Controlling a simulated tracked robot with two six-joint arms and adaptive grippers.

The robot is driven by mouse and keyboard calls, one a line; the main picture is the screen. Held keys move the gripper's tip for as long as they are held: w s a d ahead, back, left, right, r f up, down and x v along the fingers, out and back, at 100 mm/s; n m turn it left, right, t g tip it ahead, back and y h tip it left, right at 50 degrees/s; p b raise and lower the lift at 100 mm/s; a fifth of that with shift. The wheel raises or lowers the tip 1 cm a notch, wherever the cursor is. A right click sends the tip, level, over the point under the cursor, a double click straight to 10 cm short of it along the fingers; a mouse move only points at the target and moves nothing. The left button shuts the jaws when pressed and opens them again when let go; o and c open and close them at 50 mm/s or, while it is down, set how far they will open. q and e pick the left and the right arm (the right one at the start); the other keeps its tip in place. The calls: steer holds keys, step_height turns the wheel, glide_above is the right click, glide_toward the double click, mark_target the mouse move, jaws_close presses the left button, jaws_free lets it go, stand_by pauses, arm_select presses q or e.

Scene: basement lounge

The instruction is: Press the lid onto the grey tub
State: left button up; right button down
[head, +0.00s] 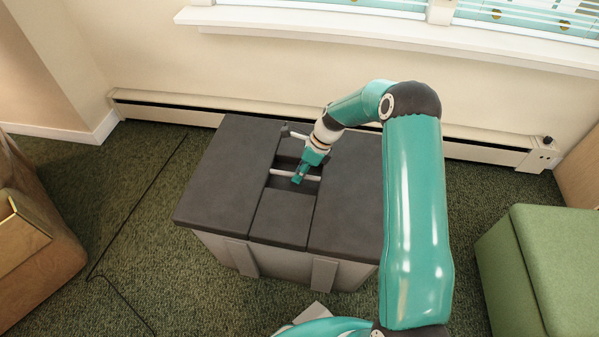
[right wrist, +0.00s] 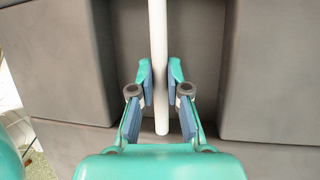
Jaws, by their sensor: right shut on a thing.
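The grey tub (head: 285,262) stands on the carpet below the window. Its dark grey lid (head: 226,165) lies on top, with raised panels around a recess in the middle. I cannot tell whether the lid is pressed fully down. A white bar (head: 282,173) crosses the recess; it also shows in the right wrist view (right wrist: 158,60). My right gripper (head: 298,177) reaches down into the recess and is shut on this bar. In the right wrist view its fingers (right wrist: 160,85) are on either side of the bar. My left gripper is not in view.
A baseboard heater (head: 200,107) runs along the wall behind the tub. A green upholstered seat (head: 560,250) is at the right and a brown box-like thing (head: 35,245) at the left. A black cable (head: 135,215) crosses the carpet left of the tub.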

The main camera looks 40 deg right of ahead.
stand_by(0.4)
steer(key=c, duration=0.6)
jaws_free()
steer(key=shift+r, duration=0.1)
steer(key=shift+r+p, duration=3.3)
steer(key=shift+r, duration=0.15)
jaws_close()
